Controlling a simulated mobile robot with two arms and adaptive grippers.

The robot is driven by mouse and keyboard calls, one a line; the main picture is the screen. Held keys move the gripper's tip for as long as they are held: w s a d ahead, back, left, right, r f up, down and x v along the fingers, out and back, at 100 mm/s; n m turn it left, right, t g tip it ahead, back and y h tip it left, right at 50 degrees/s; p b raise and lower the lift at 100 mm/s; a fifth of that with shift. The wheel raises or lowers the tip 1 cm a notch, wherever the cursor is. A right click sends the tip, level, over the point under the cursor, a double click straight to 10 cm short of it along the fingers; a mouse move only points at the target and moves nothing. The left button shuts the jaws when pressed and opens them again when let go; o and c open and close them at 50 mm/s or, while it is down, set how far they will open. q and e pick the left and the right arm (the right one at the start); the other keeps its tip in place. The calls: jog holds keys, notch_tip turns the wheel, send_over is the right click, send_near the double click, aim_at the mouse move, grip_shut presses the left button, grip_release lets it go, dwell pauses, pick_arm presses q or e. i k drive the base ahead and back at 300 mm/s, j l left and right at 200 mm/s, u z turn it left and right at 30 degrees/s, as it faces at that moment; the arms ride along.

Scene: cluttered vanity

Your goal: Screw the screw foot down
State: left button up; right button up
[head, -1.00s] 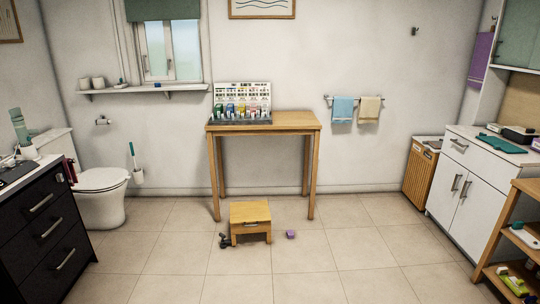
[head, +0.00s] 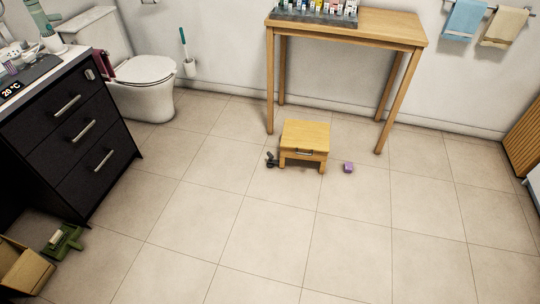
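No part that I can clearly make out as the screw foot shows. A tall wooden table (head: 352,27) stands against the back wall on slim legs; its leg ends are too small to read in detail. A low wooden stool (head: 305,134) with a handle-like bar on its front stands on the floor before the table. A small dark object (head: 271,160) lies against the stool's left side; its shape is hard to tell. A small purple block (head: 348,168) lies to the right of the stool. Neither of my grippers is in view.
A black drawer cabinet (head: 83,130) stands at left, with a toilet (head: 145,85) behind it. A green object (head: 66,242) and a cardboard box (head: 22,270) lie on the floor at lower left. The tiled floor before the stool is clear.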

aim_at(271, 156)
jog(key=i+j+z, duration=0.1)
jog(key=z, duration=0.4)
jog(key=i+j+z, duration=0.1)
jog(key=i+j, duration=0.15)
jog(key=i+j+z, duration=0.25)
jog(key=i+j, duration=0.2)
jog(key=j, duration=0.25)
jog(key=i+j+z, duration=0.15)
jog(key=j, duration=0.2)
jog(key=i+j+z, duration=0.1)
jog(key=i+j, duration=0.15)
jog(key=j, duration=0.1)
